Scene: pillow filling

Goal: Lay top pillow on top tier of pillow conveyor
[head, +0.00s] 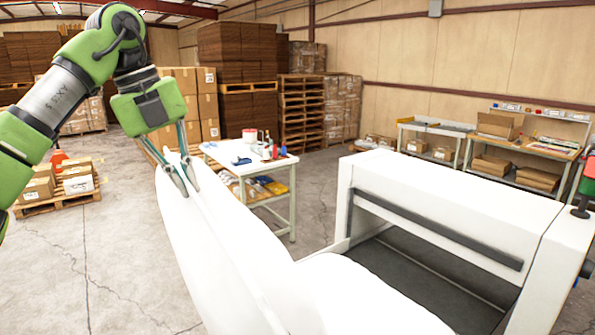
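A large white pillow (215,255) fills the lower left of the head view, its upper end standing up narrow. My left gripper (187,188) comes in from the upper left, and its two fingers sit close together, pinching the pillow's upper edge. A second rounded white mass (345,295) lies to the right of it at the bottom; I cannot tell whether it is part of the same pillow. The white pillow conveyor (450,190) is at the right, with a dark belt bed (430,275) under its housing. Its tiers cannot be told apart here. My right gripper is not in view.
A small white table (265,165) with bottles and bins stands behind the pillow. Workbenches (430,128) line the right wall. Pallets with boxes (60,185) stand at the left, and tall carton stacks at the back. Bare concrete floor shows at the left.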

